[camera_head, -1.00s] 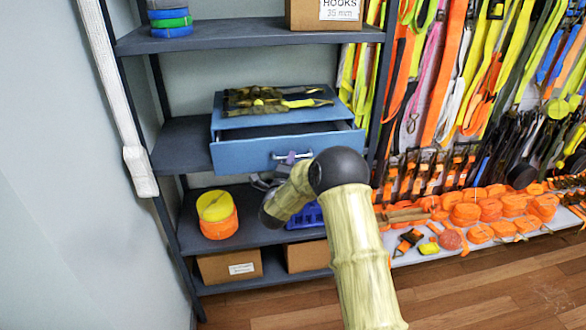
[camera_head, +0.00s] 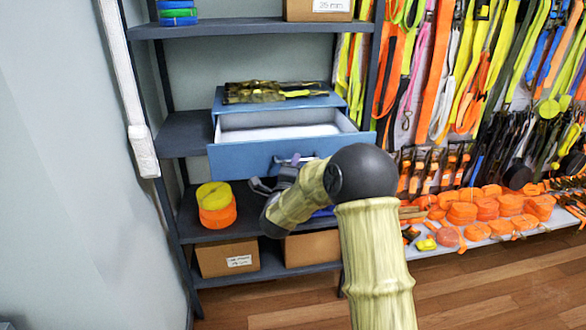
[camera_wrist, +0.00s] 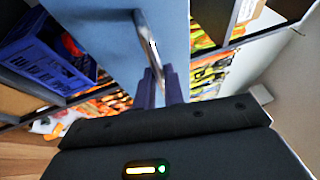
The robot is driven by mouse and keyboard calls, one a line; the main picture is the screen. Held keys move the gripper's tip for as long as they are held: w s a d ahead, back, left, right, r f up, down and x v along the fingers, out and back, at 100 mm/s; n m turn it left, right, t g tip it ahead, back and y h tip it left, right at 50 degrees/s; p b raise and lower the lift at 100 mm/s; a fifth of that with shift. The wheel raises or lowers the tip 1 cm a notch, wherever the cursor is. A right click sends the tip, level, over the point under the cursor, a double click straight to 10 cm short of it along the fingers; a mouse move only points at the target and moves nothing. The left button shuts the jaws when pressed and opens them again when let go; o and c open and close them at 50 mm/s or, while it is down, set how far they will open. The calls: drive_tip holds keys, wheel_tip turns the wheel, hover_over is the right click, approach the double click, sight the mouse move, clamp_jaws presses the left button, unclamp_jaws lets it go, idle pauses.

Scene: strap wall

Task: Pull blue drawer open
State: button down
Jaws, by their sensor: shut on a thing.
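The blue drawer (camera_head: 250,158) stands pulled out from its blue cabinet (camera_head: 330,100) on the middle shelf, and its pale, empty-looking inside shows in the head view. Its front also fills the upper middle of the wrist view (camera_wrist: 110,22). The silver bar handle (camera_wrist: 150,45) runs across that front. My gripper (camera_wrist: 162,75) has its purple fingers shut on the handle. In the head view the gripper (camera_head: 292,160) shows at the drawer front, partly hidden by my arm.
Straps with buckles (camera_head: 265,92) lie on the cabinet top. Yellow and orange rolls (camera_head: 215,205) and cardboard boxes (camera_head: 226,257) sit on the lower shelves. A blue crate (camera_wrist: 45,50) is beside the drawer in the wrist view. Orange strap rolls (camera_head: 490,210) fill the right side.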

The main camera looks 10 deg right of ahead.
drive_tip(key=shift+s+d, duration=0.1)
drive_tip(key=shift+s, duration=0.1)
drive_tip(key=c, duration=1.5)
unclamp_jaws()
drive_tip(key=shift+w, duration=0.1)
drive_tip(key=b+v, duration=0.4)
drive_tip(key=v, duration=1.3)
drive_tip(key=shift+s, duration=0.25)
drive_tip(key=shift+w+f, duration=0.1)
